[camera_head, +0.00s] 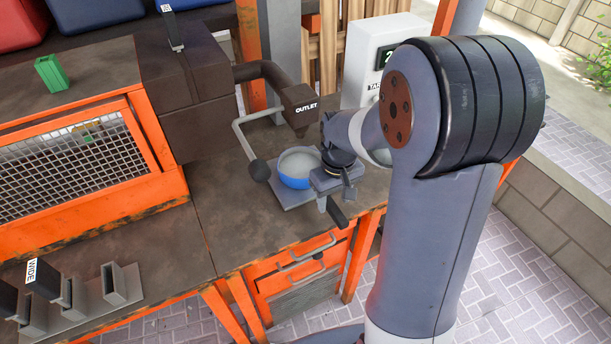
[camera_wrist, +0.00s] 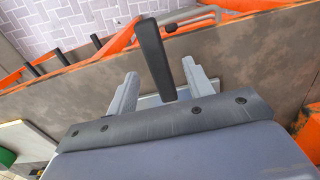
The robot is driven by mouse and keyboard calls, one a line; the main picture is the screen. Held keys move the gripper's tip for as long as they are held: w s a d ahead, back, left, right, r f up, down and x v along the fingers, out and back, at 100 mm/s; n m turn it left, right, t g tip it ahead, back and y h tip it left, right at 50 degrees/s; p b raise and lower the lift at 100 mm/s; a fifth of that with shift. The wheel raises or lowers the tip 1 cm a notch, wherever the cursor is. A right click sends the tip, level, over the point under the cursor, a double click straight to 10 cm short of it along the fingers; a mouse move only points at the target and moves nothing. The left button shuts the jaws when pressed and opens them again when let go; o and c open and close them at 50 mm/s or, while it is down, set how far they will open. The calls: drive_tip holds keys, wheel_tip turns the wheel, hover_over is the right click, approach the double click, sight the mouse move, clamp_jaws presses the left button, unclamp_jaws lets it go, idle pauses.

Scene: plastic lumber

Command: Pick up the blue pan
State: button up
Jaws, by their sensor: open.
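The blue pan (camera_head: 294,181), with a pale inside, sits on a light grey plate (camera_head: 292,199) on the workbench, below the outlet, in the head view. A dark handle (camera_head: 338,214) sticks out at its front right. My gripper (camera_head: 333,196) is over the handle side of the pan, pointing down, and covers part of the pan's right side. In the wrist view, my gripper (camera_wrist: 159,72) is open. The dark handle (camera_wrist: 152,50) lies between its two grey fingers, with gaps on both sides. The pan's bowl is hidden there.
A brown outlet spout (camera_head: 300,105) overhangs the pan. A grey bent lever (camera_head: 243,140) with a dark knob stands to its left. A white box with a display (camera_head: 372,65) is behind. Grey holders (camera_head: 90,290) are front left; the bench (camera_head: 165,240) between is clear.

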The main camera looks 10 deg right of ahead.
sight(335, 209)
drive_tip(key=shift+s+d+f+p, duration=0.15)
drive_tip(key=shift+f+p, duration=0.05)
drive_tip(key=shift+f, duration=1.15)
drive_tip(key=shift+s+d+f+p, duration=0.1)
drive_tip(key=shift+s+f+p, duration=0.1)
drive_tip(key=shift+f, duration=1.1)
drive_tip(key=shift+c, duration=0.4)
clamp_jaws()
drive_tip(key=shift+w+r, duration=0.1)
